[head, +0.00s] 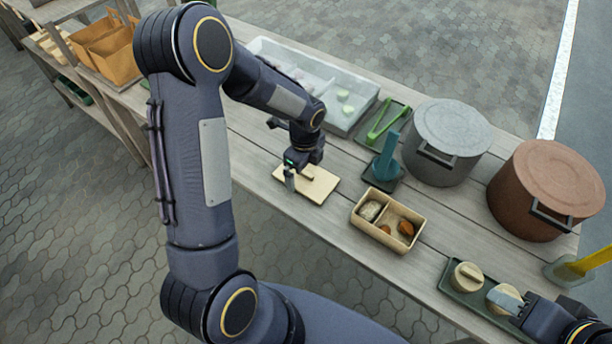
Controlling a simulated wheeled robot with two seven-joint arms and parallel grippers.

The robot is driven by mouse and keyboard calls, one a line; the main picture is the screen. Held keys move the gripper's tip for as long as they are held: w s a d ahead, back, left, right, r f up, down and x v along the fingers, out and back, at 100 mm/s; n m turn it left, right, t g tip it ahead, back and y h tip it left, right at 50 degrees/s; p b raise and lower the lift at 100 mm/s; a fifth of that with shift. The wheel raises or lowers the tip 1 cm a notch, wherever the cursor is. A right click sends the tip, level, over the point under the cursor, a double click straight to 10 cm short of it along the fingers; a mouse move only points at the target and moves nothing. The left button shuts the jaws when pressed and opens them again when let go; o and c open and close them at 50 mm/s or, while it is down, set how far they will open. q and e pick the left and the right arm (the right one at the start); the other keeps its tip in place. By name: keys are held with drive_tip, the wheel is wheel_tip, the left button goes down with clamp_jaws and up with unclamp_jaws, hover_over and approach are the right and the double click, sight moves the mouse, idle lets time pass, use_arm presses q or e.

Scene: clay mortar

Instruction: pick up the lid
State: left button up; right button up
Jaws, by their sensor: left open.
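A flat, square, light wooden piece with a raised bar handle, which looks like the lid (318,190), lies on the table left of the open wooden box (369,228). My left gripper (290,177) points down at the lid's left part, beside the handle; it is open. Whether its fingers touch the lid or straddle the handle cannot be told. The box has two compartments holding a pale lump and brown pieces. My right gripper (512,302) is at the lower right over a round pale piece on a dark green tray (447,286); its fingers are hard to make out.
A grey pot (440,165) and a brown pot (530,205), both covered, are at the right. Bare table surrounds the box.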

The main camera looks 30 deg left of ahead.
use_arm(q)
drive_tip(key=shift+f, duration=0.25)
drive_tip(key=c, duration=0.8)
drive_tip(key=shift+o, duration=0.2)
drive_tip(key=shift+r, duration=0.15)
